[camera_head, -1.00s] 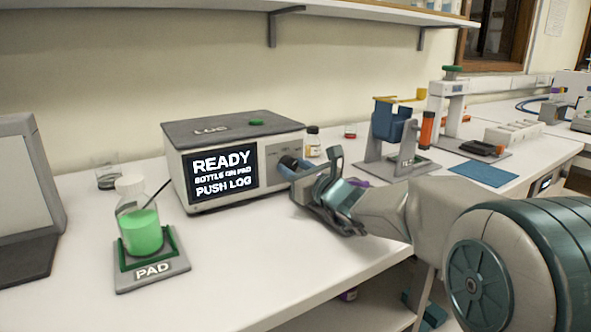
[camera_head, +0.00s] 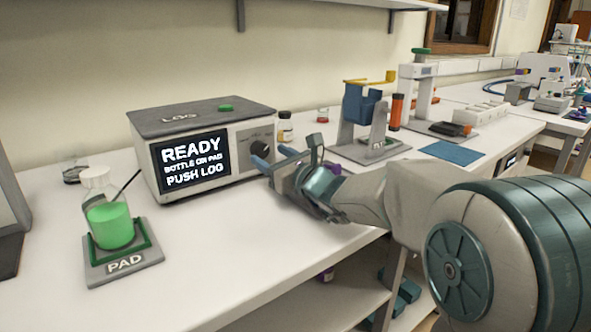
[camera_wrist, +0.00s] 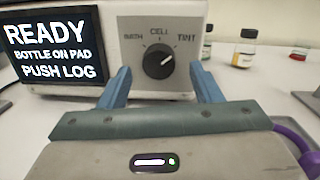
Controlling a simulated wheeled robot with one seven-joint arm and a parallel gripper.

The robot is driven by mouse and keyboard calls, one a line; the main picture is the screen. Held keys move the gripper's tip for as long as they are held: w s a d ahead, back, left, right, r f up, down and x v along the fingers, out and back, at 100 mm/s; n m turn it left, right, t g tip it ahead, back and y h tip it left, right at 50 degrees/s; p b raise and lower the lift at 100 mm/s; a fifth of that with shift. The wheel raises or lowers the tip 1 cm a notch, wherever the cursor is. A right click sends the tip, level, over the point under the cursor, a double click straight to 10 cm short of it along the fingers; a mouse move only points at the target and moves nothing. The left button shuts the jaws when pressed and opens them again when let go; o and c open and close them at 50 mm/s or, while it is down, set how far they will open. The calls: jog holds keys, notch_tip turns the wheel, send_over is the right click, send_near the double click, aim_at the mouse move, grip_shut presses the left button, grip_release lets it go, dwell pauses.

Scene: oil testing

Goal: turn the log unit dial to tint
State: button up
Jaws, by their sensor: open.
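The log unit (camera_head: 203,125) is a grey-white box with a dark top and a lit screen reading "READY BOTTLE ON PAD PUSH LOG". Its black dial (camera_wrist: 158,65) is on the front panel, right of the screen; it also shows in the head view (camera_head: 260,149). The white pointer mark points up and right, toward the TINT label (camera_wrist: 186,38) side and away from CELL at the top. My gripper (camera_wrist: 160,70) is open in front of the panel, one blue finger on each side of the dial in the picture. I cannot tell whether either finger touches it.
A flask of green liquid (camera_head: 110,223) stands on the PAD (camera_head: 125,265), front left. A green button (camera_head: 226,107) is on top of the unit. A small bottle (camera_head: 285,126) stands behind its right side, with a blue stand (camera_head: 360,107) farther right.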

jog(key=v, duration=1.1)
jog(key=shift+s+d+p, duration=0.15)
jog(key=shift+s+p, duration=0.05)
jog(key=shift+p, duration=0.2)
